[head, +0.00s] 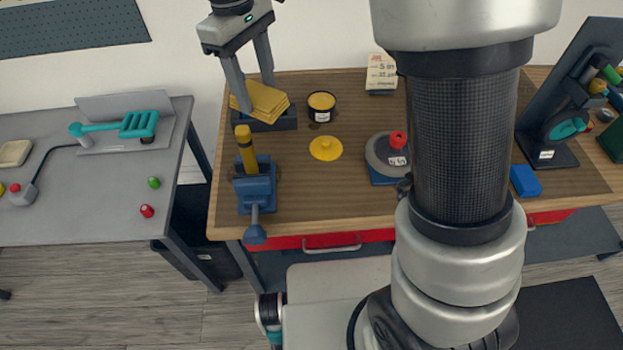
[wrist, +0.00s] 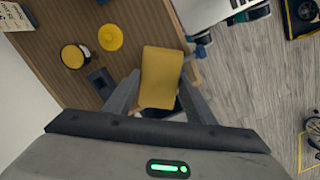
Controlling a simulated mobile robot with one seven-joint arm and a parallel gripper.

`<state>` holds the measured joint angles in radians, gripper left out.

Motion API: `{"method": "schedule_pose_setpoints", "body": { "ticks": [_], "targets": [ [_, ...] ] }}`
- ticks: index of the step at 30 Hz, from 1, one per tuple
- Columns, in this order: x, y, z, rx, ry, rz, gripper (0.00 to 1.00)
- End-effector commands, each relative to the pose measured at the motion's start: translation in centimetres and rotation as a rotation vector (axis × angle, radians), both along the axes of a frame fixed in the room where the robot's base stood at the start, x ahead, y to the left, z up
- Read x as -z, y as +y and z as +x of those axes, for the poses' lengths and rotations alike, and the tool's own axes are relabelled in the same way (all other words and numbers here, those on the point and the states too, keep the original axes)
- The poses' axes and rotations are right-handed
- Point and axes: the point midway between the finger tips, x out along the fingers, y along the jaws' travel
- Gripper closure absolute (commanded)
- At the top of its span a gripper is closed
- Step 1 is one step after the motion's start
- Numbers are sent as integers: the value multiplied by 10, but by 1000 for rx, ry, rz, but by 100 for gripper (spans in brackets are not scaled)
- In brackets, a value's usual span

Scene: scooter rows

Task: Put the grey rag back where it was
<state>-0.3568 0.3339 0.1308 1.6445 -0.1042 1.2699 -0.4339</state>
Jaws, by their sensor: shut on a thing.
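My gripper (head: 255,94) is above the left part of the wooden bench, shut on a folded yellow cloth-like piece (head: 264,103). In the wrist view the yellow piece (wrist: 160,76) lies between the two fingers. A dark shallow holder (head: 277,125) sits on the bench under it in the head view. In the wrist view this holder (wrist: 100,82) shows to the left of the yellow piece, apart from it. I see no clearly grey rag in either view; the held piece looks yellow.
A tin with yellow contents (head: 321,105) and a yellow lid (head: 325,148) lie right of the holder. A blue vise (head: 256,190) with a yellow-handled item stands in front. My arm hides part of the bench. A grey table (head: 90,205) is at the left.

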Motion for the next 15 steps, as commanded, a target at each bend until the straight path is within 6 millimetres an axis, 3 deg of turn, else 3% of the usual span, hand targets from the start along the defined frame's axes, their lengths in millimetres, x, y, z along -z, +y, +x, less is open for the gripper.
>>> {"method": "schedule_pose_setpoints", "body": {
  "ticks": [1, 6, 15],
  "targets": [
    [23, -12, 0, -29, 1, -2, 71],
    [81, -50, -2, -195, -2, -6, 71],
    [168, -110, -19, -490, -4, -13, 71]
  ]
}}
